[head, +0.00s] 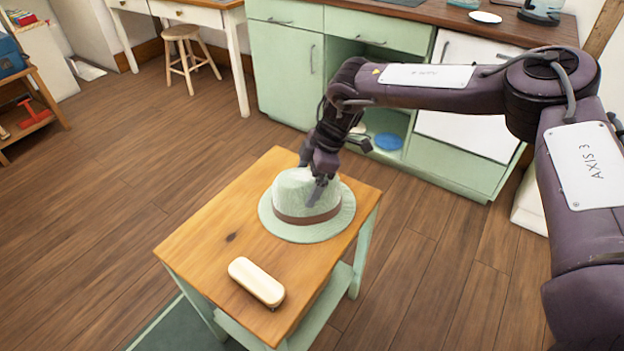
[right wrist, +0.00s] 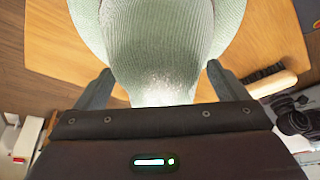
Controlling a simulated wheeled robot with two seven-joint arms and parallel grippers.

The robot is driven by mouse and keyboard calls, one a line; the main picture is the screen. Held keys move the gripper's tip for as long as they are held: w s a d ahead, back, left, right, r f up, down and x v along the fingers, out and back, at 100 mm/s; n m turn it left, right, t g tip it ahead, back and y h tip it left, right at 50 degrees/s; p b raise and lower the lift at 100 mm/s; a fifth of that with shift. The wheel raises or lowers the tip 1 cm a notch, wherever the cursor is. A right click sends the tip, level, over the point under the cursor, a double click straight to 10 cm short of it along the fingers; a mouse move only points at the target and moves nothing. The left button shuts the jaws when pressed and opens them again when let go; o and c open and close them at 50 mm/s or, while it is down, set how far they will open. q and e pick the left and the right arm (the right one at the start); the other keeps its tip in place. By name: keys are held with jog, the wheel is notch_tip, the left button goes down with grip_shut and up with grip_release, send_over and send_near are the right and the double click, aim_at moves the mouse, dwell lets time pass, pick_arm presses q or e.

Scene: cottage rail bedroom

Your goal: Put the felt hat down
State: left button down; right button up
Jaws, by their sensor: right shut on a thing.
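The felt hat (head: 308,205) is pale green with a brown band. In the head view it sits upright at the far end of a small wooden-topped table (head: 215,225), its brim appearing to rest on the top. My right gripper (head: 317,190) comes down from above and is shut on the hat's crown. In the right wrist view the crown of the hat (right wrist: 160,60) fills the space between the two fingers (right wrist: 155,90). Whether the brim bears fully on the wood is hard to tell. My left gripper is not in view.
A cream-coloured oblong case or brush (head: 256,282) lies on the table's near end. Green cabinets (head: 285,70) with a wooden counter stand behind. A wooden stool (head: 188,50) and a shelf (head: 30,110) stand at the left. The table's middle is clear.

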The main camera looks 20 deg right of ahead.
jog(key=shift+a, duration=0.1)
jog(key=o, duration=1)
